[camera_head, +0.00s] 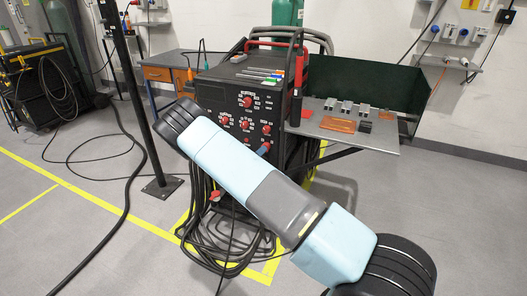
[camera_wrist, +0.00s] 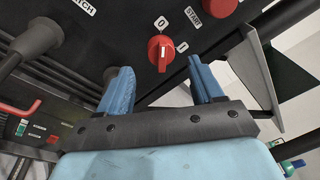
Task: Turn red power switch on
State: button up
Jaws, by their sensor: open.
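The red power switch (camera_wrist: 161,54) is a round rotary knob with a raised bar on the dark panel in the wrist view. Its white line stands nearly upright in the picture, roughly toward the "0" mark; the "I" mark lies to its right. My gripper (camera_wrist: 158,68) is open and empty, with one blue finger to the left of the knob and one to the right. The fingers appear apart from the knob. In the head view, the black machine (camera_head: 222,93) carries several red knobs, and my arm covers part of its front.
A red START button (camera_wrist: 220,6) is above right of the switch, and a thick cable plug (camera_wrist: 38,40) is at the left. A side shelf (camera_head: 372,140) with metal parts and a dark screen (camera_head: 385,88) stands right of the machine. Coiled cables (camera_head: 225,240) lie on the floor.

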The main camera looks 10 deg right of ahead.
jog(key=shift+x, duration=2.3)
jog(key=shift+c, duration=0.3)
jog(key=shift+a, duration=0.1)
jog(key=c, duration=1)
